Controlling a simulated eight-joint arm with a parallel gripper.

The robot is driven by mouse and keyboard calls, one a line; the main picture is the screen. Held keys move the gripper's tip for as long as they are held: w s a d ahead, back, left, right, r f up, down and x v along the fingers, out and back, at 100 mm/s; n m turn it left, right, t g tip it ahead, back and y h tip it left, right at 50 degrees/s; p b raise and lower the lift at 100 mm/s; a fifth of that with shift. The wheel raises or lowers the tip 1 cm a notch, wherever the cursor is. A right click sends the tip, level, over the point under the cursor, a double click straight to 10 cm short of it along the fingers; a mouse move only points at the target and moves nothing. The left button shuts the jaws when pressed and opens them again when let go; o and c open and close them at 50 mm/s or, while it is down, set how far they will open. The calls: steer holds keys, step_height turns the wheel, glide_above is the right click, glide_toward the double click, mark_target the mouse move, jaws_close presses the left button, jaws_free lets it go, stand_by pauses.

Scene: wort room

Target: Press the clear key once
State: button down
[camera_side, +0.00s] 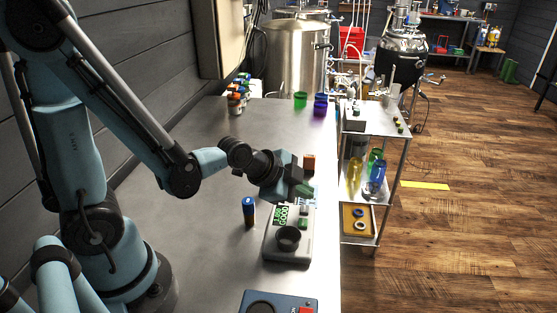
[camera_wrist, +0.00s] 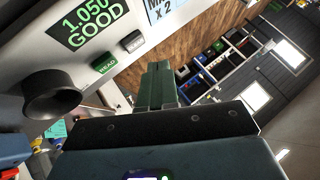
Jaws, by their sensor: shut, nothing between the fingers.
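A pale grey meter (camera_side: 290,249) stands on the bench in the side view. Its green screen (camera_side: 283,216) reads GOOD, and in the wrist view the screen (camera_wrist: 88,22) reads 1.050 GOOD. The meter has a round black cup (camera_wrist: 52,94), a green key marked READ (camera_wrist: 104,64) and a dark grey key (camera_wrist: 132,41), whose label I cannot read; it is the likely clear key. My gripper (camera_side: 304,190) is shut and empty, with green fingers above the far end of the meter. In the wrist view the fingertips (camera_wrist: 158,66) are beside the dark key, apparently apart from it.
A blue-and-black vial (camera_side: 248,212) stands left of the meter. A blue box with a red button (camera_side: 306,311) is at the front. An orange-brown block (camera_side: 309,164) is behind my gripper. The bench edge and a metal cart (camera_side: 374,120) lie to the right.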

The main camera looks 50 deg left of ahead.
mark_target(301, 211)
steer(key=shift+f, duration=0.7)
steer(key=shift+f, duration=0.1)
stand_by(1.6)
steer(key=shift+f, duration=0.35)
stand_by(0.4)
steer(key=shift+r, duration=0.45)
steer(key=shift+r, duration=2.5)
steer(key=shift+s, duration=0.1)
